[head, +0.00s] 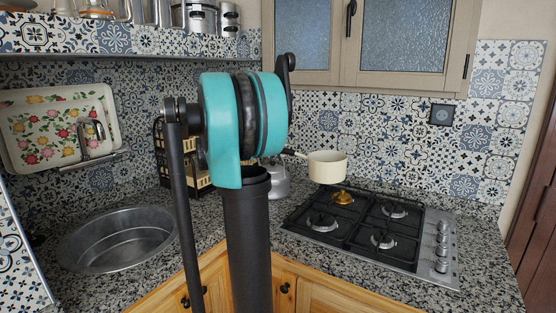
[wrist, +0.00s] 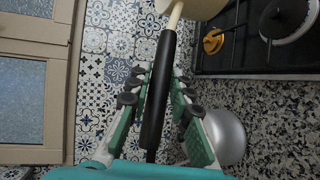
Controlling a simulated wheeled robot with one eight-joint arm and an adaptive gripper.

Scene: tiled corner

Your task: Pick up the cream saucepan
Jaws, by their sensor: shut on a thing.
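The cream saucepan (head: 327,167) is in the air above the back left of the gas hob in the head view, roughly level, with its dark handle pointing left toward my arm. In the wrist view, part of its cream body (wrist: 190,8) shows at the top edge, and its long black handle (wrist: 158,95) runs down between my fingers. My gripper (wrist: 155,100) is shut on that handle. In the head view my own arm hides most of the gripper.
The black gas hob (head: 375,232) lies under and right of the pan, with a brass-coloured burner (head: 342,197) below it. A metal kettle-like object (head: 276,182) stands behind my arm. A round sink (head: 118,240) is at left. Tiled walls and a window cabinet (head: 365,45) close the back.

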